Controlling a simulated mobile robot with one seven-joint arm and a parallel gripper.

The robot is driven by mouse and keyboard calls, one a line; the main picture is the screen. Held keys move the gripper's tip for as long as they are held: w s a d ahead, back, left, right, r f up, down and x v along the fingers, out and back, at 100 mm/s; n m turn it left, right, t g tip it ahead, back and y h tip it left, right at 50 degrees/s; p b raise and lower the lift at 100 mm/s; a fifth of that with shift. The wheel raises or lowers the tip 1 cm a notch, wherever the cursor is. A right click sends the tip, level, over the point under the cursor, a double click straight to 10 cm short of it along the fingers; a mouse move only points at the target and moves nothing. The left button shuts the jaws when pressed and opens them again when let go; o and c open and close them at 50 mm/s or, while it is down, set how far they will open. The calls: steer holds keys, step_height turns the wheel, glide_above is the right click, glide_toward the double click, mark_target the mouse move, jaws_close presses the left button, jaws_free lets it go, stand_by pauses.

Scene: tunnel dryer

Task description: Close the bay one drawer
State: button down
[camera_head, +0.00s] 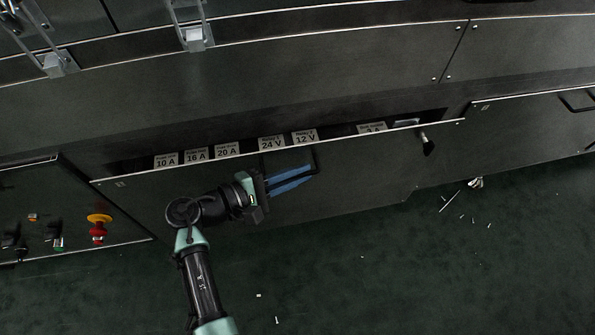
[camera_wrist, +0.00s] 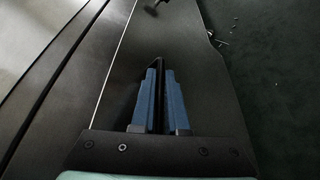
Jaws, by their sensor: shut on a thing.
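The bay one drawer, as I take it, is the wide dark drawer (camera_head: 365,185) in the middle of the head view. It stands partly open, with a dark gap along its top edge where labels such as 24 V and 12 V show. Its black handle (camera_head: 316,156) is on the front panel. My gripper (camera_head: 310,172) lies along the front panel with its blue fingers at the handle, shut on it. In the wrist view, the two blue fingers (camera_wrist: 160,70) close around a dark bar, and the drawer front (camera_wrist: 196,65) lies beyond them. The fingers hide part of the handle.
A black knob or latch (camera_head: 427,143) sticks out near the drawer's right end. A control panel with a red and yellow button (camera_head: 98,228) is at the left. Another panel with a handle (camera_head: 540,115) is at the right. Small debris (camera_head: 475,183) lies on the green floor.

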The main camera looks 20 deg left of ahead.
mark_target(283, 159)
steer(key=w+a+b, duration=0.1)
steer(key=w+a, duration=0.1)
steer(key=w, duration=0.1)
steer(key=shift+a+f+b, duration=0.1)
steer(key=shift+b, duration=0.3)
steer(key=shift+w+a, duration=0.25)
steer(key=shift+w, duration=0.05)
steer(key=shift+r, duration=0.2)
steer(key=c, duration=0.9)
jaws_free()
steer(key=shift+p+v, duration=2.25)
steer(key=shift+v, duration=4.2)
